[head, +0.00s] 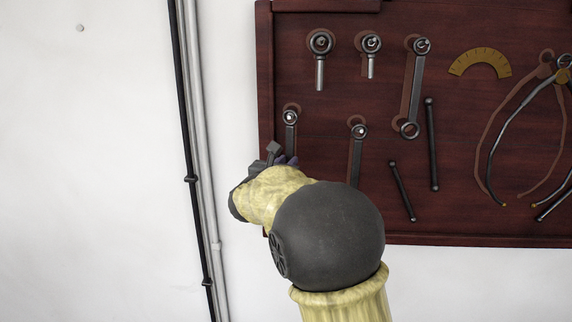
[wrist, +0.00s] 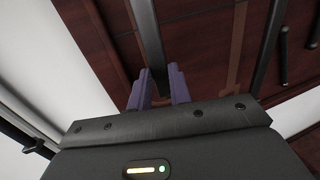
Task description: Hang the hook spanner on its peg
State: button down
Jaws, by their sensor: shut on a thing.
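The hook spanner (head: 290,133) is a dark grey bar with a ring at its top, upright at the left side of the tool board. The pale tip of a peg (head: 290,117) shows inside the ring; how far the ring sits along the peg I cannot tell. My gripper (head: 283,160) is at the bar's lower part, mostly hidden by my own arm. In the wrist view the purple fingers (wrist: 158,88) are shut on the spanner's bar (wrist: 147,40), which runs up from between them. The spanner's lower end is hidden.
The dark red board (head: 330,90) carries painted outlines and other hung tools. A similar spanner (head: 357,150) hangs just to the right, and a short tool (head: 320,72) hangs above. Vertical pipes (head: 200,150) run down the white wall to the left.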

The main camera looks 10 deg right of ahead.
jog(key=c, duration=1.2)
grip_release()
jog(key=b+v, duration=0.6)
jog(key=v, duration=1.1)
jog(key=shift+s, duration=0.2)
jog(key=shift+a, duration=0.1)
